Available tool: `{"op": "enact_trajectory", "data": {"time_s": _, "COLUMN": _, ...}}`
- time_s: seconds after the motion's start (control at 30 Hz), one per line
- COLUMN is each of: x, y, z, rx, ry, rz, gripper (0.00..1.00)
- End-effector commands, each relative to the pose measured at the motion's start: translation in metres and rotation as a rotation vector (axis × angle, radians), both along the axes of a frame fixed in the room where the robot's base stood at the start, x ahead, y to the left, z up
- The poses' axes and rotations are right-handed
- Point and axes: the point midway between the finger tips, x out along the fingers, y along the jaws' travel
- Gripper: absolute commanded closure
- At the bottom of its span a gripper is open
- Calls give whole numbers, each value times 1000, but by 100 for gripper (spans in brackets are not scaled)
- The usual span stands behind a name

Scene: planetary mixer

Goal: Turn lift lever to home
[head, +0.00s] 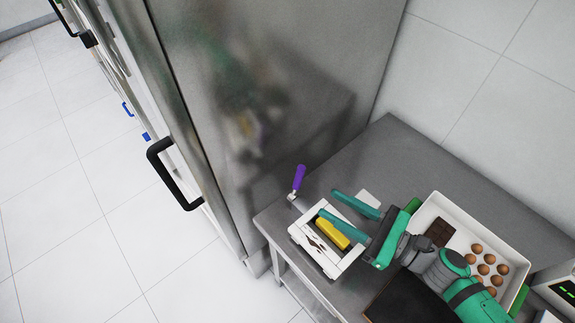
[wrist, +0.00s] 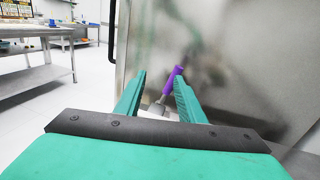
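I cannot make out a mixer or a lift lever in either view. My gripper (head: 329,203) has two teal fingers spread apart with nothing held between them, above the left end of the grey table. In the wrist view the gripper (wrist: 159,77) points toward a purple handle (wrist: 173,82), which shows between the fingers, close to the right one. In the head view the purple handle (head: 299,178) is tilted, beyond the fingertips and apart from them. Its lower end is by a white holder (head: 303,233). What it belongs to is unclear.
A yellow piece (head: 333,232) sits in the white holder under my gripper. A white tray (head: 430,203) with brown eggs and a dark chocolate slab stands right on the grey table (head: 388,140). A tall steel cabinet (head: 280,70) with a black handle (head: 160,170) rises behind. Open floor lies left.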

Motion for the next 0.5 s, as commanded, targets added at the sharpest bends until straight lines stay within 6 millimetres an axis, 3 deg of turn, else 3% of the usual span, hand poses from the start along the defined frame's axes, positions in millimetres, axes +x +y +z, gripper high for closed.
{"op": "enact_trajectory", "data": {"time_s": 0.1, "x": 31, "y": 14, "z": -9, "rx": 65, "ry": 89, "rz": -9, "gripper": 64}}
{"op": "enact_trajectory", "data": {"time_s": 0.2, "x": 49, "y": 22, "z": -17, "rx": 101, "ry": 149, "rz": -21, "gripper": 64}}
{"op": "enact_trajectory", "data": {"time_s": 0.5, "x": 71, "y": 39, "z": -25, "rx": 140, "ry": 216, "rz": -29, "gripper": 64}}
